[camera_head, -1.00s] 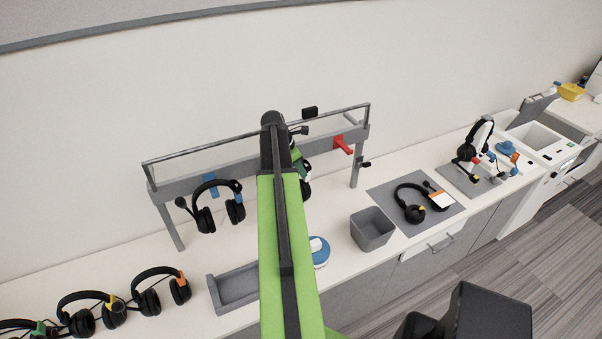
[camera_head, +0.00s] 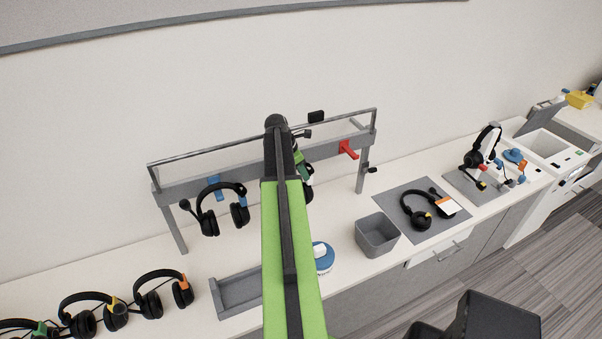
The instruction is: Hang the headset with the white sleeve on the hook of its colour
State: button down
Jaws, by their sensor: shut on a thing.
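My green arm reaches up the middle of the view to the rack (camera_head: 255,175). My gripper (camera_head: 300,160) is at its far end, mostly hidden behind the arm, and shut on a headset. Of this headset a dark ear cup (camera_head: 309,193) shows just right of the arm, with a small white patch above it that looks like the white sleeve. The rest is hidden. The rack carries a blue hook (camera_head: 214,182) left of the arm and a red hook (camera_head: 348,149) to the right. I see no white hook; part of the rack is behind my arm.
A headset (camera_head: 222,205) hangs at the blue hook. Several headsets (camera_head: 162,292) lie at the lower left by a grey tray (camera_head: 235,292). A grey bin (camera_head: 377,235), and a mat (camera_head: 408,236) bearing a yellow-sleeved headset (camera_head: 413,207), are right. A blue round item (camera_head: 325,262) is beside my arm.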

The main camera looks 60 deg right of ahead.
jog(key=c, duration=1)
grip_release()
jog(key=shift+r, duration=0.15)
